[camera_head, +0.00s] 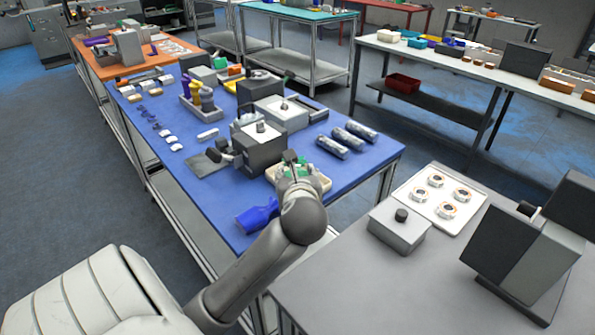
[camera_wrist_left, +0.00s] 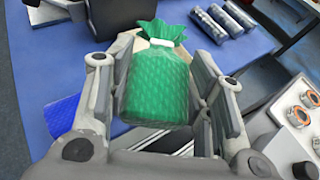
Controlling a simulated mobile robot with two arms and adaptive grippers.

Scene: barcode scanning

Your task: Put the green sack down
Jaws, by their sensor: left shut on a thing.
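The green sack (camera_wrist_left: 155,88) is between the fingers of my left gripper (camera_wrist_left: 155,75), which is shut on it. Its gathered, frilly top points away from the wrist. In the head view only small parts of the sack (camera_head: 304,168) show past my left gripper (camera_head: 292,165). The sack is at a cream tray (camera_head: 325,183) near the front right corner of the blue table (camera_head: 215,210). I cannot tell whether the sack touches the tray. My right gripper is in neither view.
A dark grey box-shaped device (camera_head: 262,152) stands close behind the gripper. A blue object (camera_head: 257,215) lies at the table's front edge. Several silver cylinders (camera_head: 345,140) lie to the right. A grey table (camera_head: 360,285) with a lidded box (camera_head: 398,230) stands at the front right.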

